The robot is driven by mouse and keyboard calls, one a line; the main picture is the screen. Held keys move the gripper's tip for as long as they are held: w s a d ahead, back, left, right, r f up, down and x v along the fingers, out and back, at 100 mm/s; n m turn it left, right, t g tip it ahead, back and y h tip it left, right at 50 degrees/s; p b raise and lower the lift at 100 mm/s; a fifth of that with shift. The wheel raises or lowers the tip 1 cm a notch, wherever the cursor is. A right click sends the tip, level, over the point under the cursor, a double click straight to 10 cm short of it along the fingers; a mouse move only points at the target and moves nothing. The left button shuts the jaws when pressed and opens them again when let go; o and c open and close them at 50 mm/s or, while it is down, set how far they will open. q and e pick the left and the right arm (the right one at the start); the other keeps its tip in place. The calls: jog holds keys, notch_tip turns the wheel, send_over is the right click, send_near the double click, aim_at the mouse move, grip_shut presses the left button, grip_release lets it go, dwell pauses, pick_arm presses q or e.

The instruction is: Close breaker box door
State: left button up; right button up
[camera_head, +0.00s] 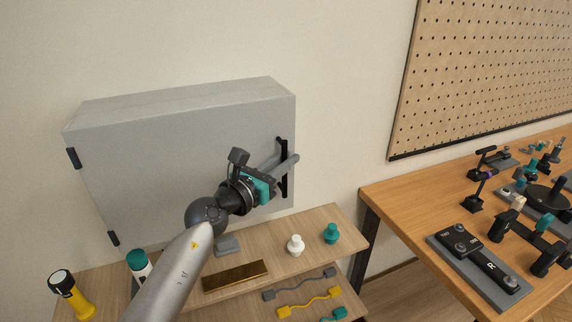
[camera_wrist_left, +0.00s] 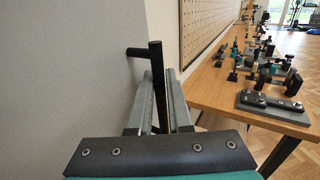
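The grey breaker box (camera_head: 185,100) is on the wall, its door (camera_head: 130,180) facing me with black hinges on the left. The door looks flush with the box, with no gap showing along the top edge. A black upright handle (camera_head: 284,184) is near the door's right edge; it also shows in the left wrist view (camera_wrist_left: 155,60). My left gripper (camera_head: 290,158) is at the handle, its two grey fingers slightly apart, seen in the left wrist view (camera_wrist_left: 160,88) with the handle bar between them. Contact with the bar is unclear. My right gripper is not in view.
A wooden shelf (camera_head: 340,222) below the box holds a yellow flashlight (camera_head: 72,296), a brass bar (camera_head: 235,276), and white (camera_head: 295,244) and teal (camera_head: 331,233) knobs. A workbench (camera_head: 405,205) with several tools stands at right under a pegboard (camera_head: 480,70).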

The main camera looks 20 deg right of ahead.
pick_arm(q)
jog(key=shift+o, duration=0.7)
jog(key=shift+s, duration=0.1)
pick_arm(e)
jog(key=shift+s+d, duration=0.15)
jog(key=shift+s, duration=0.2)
pick_arm(q)
jog(key=shift+a, duration=0.15)
jog(key=p+v, duration=0.1)
jog(key=v, duration=1.4)
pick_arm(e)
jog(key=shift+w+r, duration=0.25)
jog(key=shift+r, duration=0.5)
